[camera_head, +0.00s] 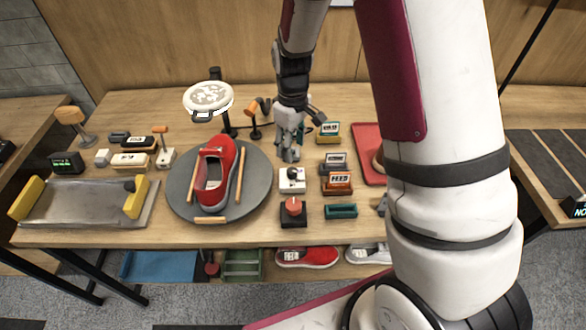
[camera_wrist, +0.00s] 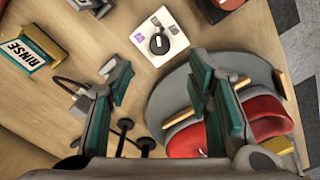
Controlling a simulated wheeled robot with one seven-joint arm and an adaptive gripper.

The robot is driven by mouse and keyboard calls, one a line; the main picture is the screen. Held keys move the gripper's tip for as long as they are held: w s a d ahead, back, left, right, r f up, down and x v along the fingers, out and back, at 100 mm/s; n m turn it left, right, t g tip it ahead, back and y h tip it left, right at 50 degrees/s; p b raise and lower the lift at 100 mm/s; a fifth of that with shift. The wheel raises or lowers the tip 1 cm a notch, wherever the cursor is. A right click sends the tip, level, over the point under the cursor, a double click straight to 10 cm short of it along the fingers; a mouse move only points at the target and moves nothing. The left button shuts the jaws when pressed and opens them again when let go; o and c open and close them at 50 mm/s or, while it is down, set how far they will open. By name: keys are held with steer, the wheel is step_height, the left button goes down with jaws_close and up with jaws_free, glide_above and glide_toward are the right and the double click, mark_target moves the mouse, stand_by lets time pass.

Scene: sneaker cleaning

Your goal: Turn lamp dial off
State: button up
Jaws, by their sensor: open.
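A white box with a round black dial (camera_head: 292,174) stands on the workbench, right of the grey round plate. In the wrist view the dial (camera_wrist: 160,43) carries a pale pointer mark, with a purple label beside it. A lamp with a pale round head (camera_head: 208,98) stands behind the plate; I cannot tell whether it is lit. My gripper (camera_head: 289,152) points down just behind the dial box, apart from it. In the wrist view my gripper (camera_wrist: 167,88) has its two teal-padded fingers wide apart, with nothing between them, and the dial lies beyond the fingertips.
A red sneaker (camera_head: 213,174) and wooden sticks lie on the grey plate (camera_head: 182,199). A black box with a red knob (camera_head: 293,211) stands in front of the dial box. Small labelled blocks (camera_head: 337,183) stand close to its right. A red mat (camera_head: 369,140) lies farther right.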

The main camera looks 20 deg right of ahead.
mark_target(293, 170)
step_height(293, 170, down, 10)
steer(key=shift+f+p, duration=0.1)
steer(key=shift+p, duration=0.45)
jaws_close()
